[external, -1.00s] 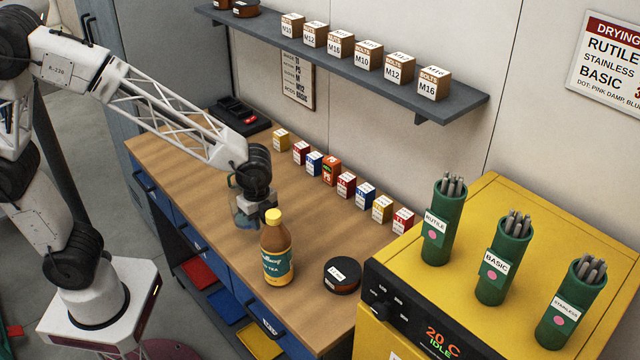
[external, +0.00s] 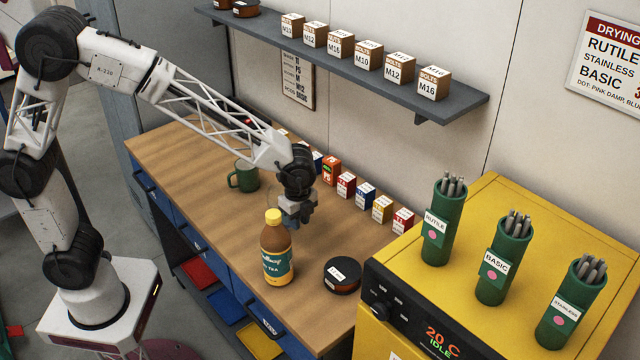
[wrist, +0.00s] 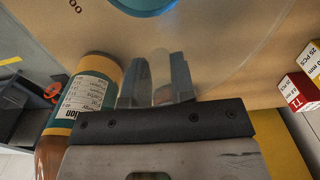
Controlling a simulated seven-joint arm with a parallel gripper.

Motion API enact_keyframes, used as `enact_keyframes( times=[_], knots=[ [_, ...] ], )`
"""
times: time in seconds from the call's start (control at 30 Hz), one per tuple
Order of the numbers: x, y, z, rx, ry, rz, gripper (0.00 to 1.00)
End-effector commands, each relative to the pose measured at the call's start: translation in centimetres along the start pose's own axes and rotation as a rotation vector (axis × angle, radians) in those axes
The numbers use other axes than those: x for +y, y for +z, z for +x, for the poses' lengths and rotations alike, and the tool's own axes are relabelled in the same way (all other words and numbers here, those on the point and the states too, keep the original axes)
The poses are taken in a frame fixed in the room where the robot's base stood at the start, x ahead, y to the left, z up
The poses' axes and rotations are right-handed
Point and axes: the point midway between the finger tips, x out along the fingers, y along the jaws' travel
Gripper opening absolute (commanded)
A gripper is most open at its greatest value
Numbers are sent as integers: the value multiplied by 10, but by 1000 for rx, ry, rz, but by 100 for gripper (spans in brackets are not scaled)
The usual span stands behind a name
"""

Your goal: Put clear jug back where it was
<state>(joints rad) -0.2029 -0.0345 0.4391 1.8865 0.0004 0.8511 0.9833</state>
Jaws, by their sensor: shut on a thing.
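My gripper (external: 297,215) is over the bench, just behind and right of the tea bottle. In the wrist view, the two fingers of my gripper (wrist: 159,62) stand close together with a narrow see-through strip between them. The clear jug (wrist: 215,42) seems to fill the view ahead of them as a faint curved outline, with a blue round patch at the top edge. The jug is barely visible in the external view, so its height above the bench and its tilt cannot be told.
The tea bottle (external: 277,252) stands close in front of my gripper. A row of small boxes (external: 365,195) lines the back. Bench is clear at left (external: 190,165).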

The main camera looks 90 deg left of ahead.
Motion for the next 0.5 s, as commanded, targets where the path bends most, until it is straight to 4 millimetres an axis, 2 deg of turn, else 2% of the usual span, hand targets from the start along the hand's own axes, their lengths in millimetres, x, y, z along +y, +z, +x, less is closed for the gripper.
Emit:
enact_keyframes(
  times=[0.33, 0.5],
  knots=[
    [0, 0, 0, 0, -1, 0, 0],
    [0, 0, 10, 0, 0, 0, 0]
  ],
)
